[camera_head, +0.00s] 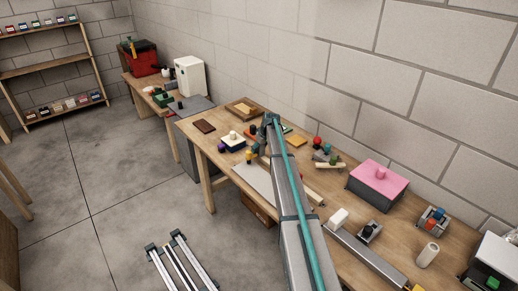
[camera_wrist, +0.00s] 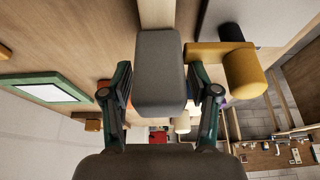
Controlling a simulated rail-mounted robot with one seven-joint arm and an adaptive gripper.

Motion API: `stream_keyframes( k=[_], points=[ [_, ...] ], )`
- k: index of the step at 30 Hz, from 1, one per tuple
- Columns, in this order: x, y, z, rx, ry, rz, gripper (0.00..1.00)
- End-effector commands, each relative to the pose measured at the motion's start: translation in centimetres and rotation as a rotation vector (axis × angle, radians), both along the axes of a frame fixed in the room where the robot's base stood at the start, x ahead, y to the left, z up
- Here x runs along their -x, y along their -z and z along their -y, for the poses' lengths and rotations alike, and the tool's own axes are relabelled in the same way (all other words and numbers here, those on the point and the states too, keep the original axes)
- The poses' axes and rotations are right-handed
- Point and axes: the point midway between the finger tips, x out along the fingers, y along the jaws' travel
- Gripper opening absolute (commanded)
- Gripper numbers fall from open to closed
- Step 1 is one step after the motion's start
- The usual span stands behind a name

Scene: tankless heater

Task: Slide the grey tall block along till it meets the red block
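A grey tall block (camera_wrist: 160,70) stands between the two fingers of my gripper (camera_wrist: 161,78) in the wrist view. The fingertips lie close along both of its sides; I cannot tell whether they touch it. An orange-red thing (camera_wrist: 128,87) shows just behind the left finger, mostly hidden; I cannot tell if it is the red block. In the head view my gripper is at the far end of my arm over the workbench (camera_head: 300,150), and my arm hides the block there.
In the wrist view, a yellow piece with a cylinder (camera_wrist: 241,74) sits right beside the right finger, and a green-framed panel (camera_wrist: 45,88) is at left. In the head view, a pink-topped box (camera_head: 378,181) and several small objects stand on the bench right of my arm.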

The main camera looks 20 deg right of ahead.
Motion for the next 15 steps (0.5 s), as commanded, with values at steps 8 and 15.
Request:
stream_keyframes(
  k=[8,15],
  points=[
    [0.01,-0.03,0.01,0.0,0.0,0.0,0.08],
    [0.03,-0.03,0.02,0.0,0.0,0.0,0.0]
  ],
)
